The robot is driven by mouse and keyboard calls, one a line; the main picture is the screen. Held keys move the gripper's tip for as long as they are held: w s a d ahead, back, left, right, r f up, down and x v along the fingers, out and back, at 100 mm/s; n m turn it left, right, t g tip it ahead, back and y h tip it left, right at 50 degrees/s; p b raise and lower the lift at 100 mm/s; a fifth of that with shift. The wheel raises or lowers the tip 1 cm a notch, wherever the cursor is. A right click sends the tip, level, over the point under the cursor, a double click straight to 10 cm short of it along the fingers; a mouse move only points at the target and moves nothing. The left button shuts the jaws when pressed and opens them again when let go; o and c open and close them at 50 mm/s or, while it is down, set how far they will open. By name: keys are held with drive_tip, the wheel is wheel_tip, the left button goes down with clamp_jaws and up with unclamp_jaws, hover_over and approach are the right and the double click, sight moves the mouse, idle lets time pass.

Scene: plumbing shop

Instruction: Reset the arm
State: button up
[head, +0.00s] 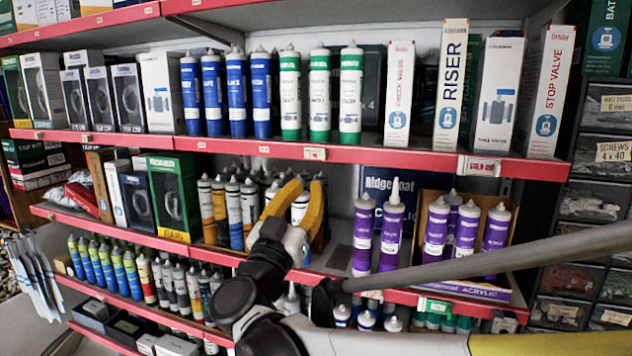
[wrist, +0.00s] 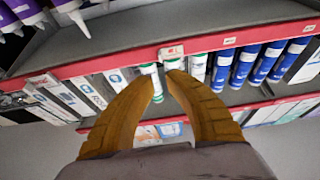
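My gripper (head: 301,190) has two yellow fingers and is raised in front of the middle shelf in the head view. Its fingers stand apart, and a pale-topped tube on the shelf shows behind the gap. In the wrist view the gripper (wrist: 164,80) has a narrow gap between its fingertips, and I see nothing held there. The wrist picture is upside down to the shelves. White and green tubes (wrist: 198,66) show beyond the fingertips, partly hidden by them. My dark and white arm reaches up from the lower middle of the head view.
The red-edged upper shelf (head: 380,158) holds blue tubes (head: 236,95), green and white tubes (head: 320,95) and tall boxes (head: 451,85). Purple tubes (head: 392,230) stand on the middle shelf right of my gripper. Parts drawers (head: 597,205) are at the far right.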

drive_tip(key=shift+f, duration=0.1)
drive_tip(key=s+d+f+n+g+y+b, duration=0.2)
drive_tip(key=f+n+y+b, duration=0.15)
drive_tip(key=f+b, duration=0.55)
drive_tip(key=s+d+f+n+g+y+b, duration=0.25)
drive_tip(key=f+y+b, duration=0.3)
drive_tip(key=f, duration=0.65)
drive_tip(key=s+d+f+n+g+y+b, duration=0.1)
drive_tip(key=s+d+f+n+y+b, duration=0.15)
drive_tip(key=f+b, duration=0.7)
drive_tip(key=s+d+f+m+g+h+b, duration=0.1)
drive_tip(key=s+d+f+g+b, duration=0.2)
drive_tip(key=f, duration=0.8)
drive_tip(key=s+d+f+m+g+h+b, duration=0.2)
drive_tip(key=s+d+f+g+b, duration=0.1)
drive_tip(key=s+d+f, duration=0.4)
drive_tip(key=s+d+f+m+g+h+b, duration=0.1)
drive_tip(key=s+d+f+b, duration=0.4)
drive_tip(key=f, duration=0.9)
drive_tip(key=s+m+g, duration=0.1)
drive_tip(key=s+g, duration=0.1)
drive_tip(key=s, duration=0.1)
drive_tip(key=shift+d+f, duration=0.15)
drive_tip(key=shift+f, duration=0.15)
drive_tip(key=shift+h, duration=0.25)
